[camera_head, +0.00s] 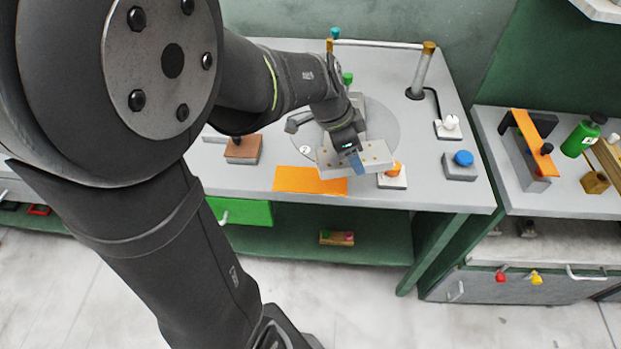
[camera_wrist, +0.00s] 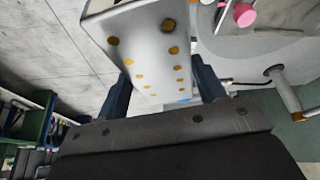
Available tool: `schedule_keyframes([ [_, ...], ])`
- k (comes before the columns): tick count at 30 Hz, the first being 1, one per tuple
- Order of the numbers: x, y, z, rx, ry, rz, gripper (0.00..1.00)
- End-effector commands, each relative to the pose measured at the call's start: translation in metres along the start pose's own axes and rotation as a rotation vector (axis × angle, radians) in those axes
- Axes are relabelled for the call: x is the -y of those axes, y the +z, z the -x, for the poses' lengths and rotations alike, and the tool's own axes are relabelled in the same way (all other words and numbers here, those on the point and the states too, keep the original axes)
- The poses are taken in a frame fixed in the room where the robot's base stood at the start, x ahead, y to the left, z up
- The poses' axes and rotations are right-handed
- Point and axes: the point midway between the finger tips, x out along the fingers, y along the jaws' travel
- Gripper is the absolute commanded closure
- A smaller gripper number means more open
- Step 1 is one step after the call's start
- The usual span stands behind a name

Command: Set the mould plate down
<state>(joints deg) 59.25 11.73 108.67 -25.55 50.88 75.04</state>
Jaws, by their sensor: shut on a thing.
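The mould plate (camera_head: 375,156) is a light grey block with gold dots on its face. My gripper (camera_head: 356,163) is shut on it near its middle. The plate is above the front part of the grey bench (camera_head: 440,195), just right of and overlapping the edge of an orange rectangle (camera_head: 300,180). I cannot tell how high it is. In the wrist view the plate (camera_wrist: 150,50) lies between my two dark blue fingers (camera_wrist: 163,95) and looks tilted. My arm hides part of the bench.
An orange-topped switch box (camera_head: 393,177) is close to the plate. A blue button box (camera_head: 460,165) is to the right, and a brown block (camera_head: 243,148) to the left. A round grey plate (camera_head: 385,125) and a tall post (camera_head: 420,75) are behind. The orange rectangle is mostly clear.

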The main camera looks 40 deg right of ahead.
Motion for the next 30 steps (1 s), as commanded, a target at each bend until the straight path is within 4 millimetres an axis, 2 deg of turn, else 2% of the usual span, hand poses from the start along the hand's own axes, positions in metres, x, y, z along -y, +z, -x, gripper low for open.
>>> schedule_keyframes([
  [6,-0.024,0.011,0.004,0.000,0.074,-0.181,0.78],
  [12,-0.028,0.019,0.003,0.001,0.103,-0.245,0.78],
  [16,-0.011,0.036,-0.004,0.002,0.104,-0.245,0.78],
  [24,0.036,0.081,-0.023,0.002,0.104,-0.245,0.78],
  [30,0.058,0.101,-0.032,0.001,0.103,-0.248,0.78],
])
